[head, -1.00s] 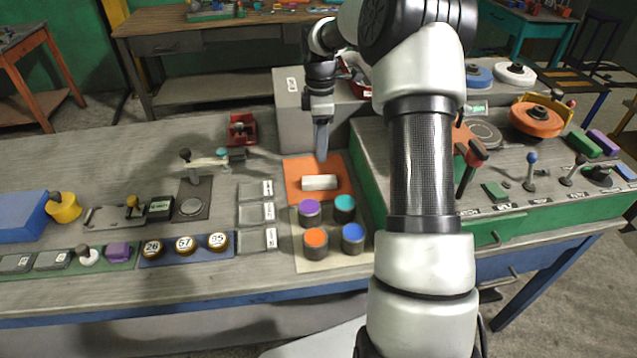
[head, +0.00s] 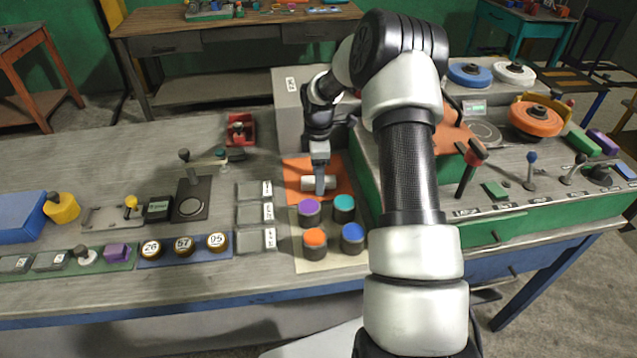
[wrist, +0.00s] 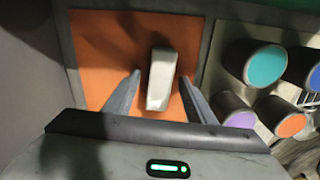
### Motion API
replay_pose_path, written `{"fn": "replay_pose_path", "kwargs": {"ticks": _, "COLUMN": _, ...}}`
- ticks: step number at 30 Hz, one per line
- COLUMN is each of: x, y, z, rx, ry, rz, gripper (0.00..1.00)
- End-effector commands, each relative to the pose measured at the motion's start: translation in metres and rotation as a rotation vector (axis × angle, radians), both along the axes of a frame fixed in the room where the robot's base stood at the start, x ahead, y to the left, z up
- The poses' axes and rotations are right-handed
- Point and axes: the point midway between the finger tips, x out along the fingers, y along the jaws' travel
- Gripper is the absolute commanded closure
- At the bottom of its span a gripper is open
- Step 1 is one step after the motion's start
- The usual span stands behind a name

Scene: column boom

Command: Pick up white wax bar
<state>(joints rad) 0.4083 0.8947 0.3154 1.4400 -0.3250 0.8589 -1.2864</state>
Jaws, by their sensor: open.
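The white wax bar (head: 308,183) lies on an orange mat (head: 343,190) on the workbench. In the head view my gripper (head: 320,190) points down over the bar and hides part of it. In the wrist view the bar (wrist: 161,80) lies between the two open fingers (wrist: 160,95), with a gap showing on each side. Its far end reaches beyond the fingertips in that view. I cannot tell how high the fingertips are above the mat (wrist: 95,45).
Several knobs with coloured tops, among them a purple one (head: 309,208) and a teal one (head: 344,204), stand just in front of the mat. A grey box (head: 290,110) stands behind it. A green-sided console (head: 367,185) is to the right.

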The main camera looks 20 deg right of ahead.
Motion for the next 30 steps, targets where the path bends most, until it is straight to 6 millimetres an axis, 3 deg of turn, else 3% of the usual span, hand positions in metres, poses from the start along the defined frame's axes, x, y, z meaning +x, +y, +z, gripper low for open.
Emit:
{"fn": "replay_pose_path", "kwargs": {"ticks": 4, "x": 0.000, "y": 0.000, "z": 0.001, "rx": 0.000, "ry": -0.001, "rz": 0.000, "gripper": 0.50}}
{"fn": "replay_pose_path", "kwargs": {"ticks": 12, "x": 0.000, "y": 0.000, "z": 0.001, "rx": 0.000, "ry": -0.001, "rz": 0.000, "gripper": 0.94}}
{"fn": "replay_pose_path", "kwargs": {"ticks": 22, "x": 0.001, "y": -0.001, "z": 0.010, "rx": -0.001, "ry": -0.004, "rz": 0.000, "gripper": 0.95}}
{"fn": "replay_pose_path", "kwargs": {"ticks": 30, "x": 0.001, "y": 0.000, "z": 0.063, "rx": -0.002, "ry": -0.006, "rz": 0.000, "gripper": 0.95}}
